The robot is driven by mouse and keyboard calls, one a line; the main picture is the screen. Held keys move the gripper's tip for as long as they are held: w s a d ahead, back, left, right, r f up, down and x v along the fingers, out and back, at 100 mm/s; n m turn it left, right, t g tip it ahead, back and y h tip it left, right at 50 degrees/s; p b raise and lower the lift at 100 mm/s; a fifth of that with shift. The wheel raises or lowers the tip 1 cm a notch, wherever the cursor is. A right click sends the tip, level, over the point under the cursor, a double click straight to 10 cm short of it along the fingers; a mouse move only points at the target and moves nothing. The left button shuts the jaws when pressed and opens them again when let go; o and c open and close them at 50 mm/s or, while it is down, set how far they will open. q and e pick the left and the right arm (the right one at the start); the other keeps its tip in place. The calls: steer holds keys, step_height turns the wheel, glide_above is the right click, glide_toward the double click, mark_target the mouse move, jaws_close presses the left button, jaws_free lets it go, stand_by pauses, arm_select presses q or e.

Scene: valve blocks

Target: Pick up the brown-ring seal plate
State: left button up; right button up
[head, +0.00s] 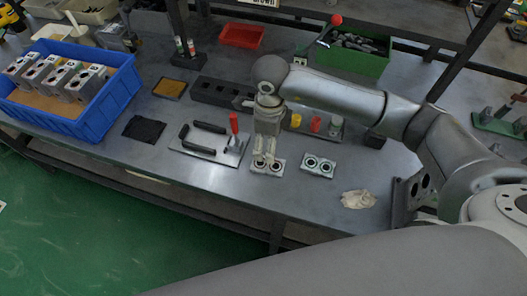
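Two small light seal plates, each with two ringed holes, lie side by side on the grey bench in the head view. The left plate (281,168) is under my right gripper (265,160), which partly hides it. The right plate (319,166) lies clear and shows dark rings. The ring colour of the left plate is too small to tell. My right gripper points down, its fingertips at the left plate. Whether they touch or hold it cannot be told. My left gripper is not in view.
A blue crate (128,84) with metal valve blocks stands at the left. A plate with black handles (200,140) and a red-handled clamp (234,124) are left of the gripper. A crumpled cloth (357,199) lies right. A green bin (352,61) stands behind.

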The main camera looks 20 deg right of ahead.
mark_target(268, 165)
steer(key=f, duration=0.1)
steer(key=s+f, duration=0.1)
steer(key=f, duration=0.2)
steer(key=shift+s+p, duration=0.25)
steer(key=shift+p, duration=0.15)
steer(key=shift+w+a+f, duration=0.1)
steer(key=shift+w+f, duration=0.05)
steer(key=shift+f, duration=0.15)
step_height(268, 165, down, 4)
steer(key=shift+f+p, duration=0.2)
steer(key=shift+p, duration=0.85)
steer(key=shift+f, duration=0.15)
steer(key=shift+w+f, duration=0.1)
steer(key=c, duration=1.1)
steer(key=shift+c, duration=0.7)
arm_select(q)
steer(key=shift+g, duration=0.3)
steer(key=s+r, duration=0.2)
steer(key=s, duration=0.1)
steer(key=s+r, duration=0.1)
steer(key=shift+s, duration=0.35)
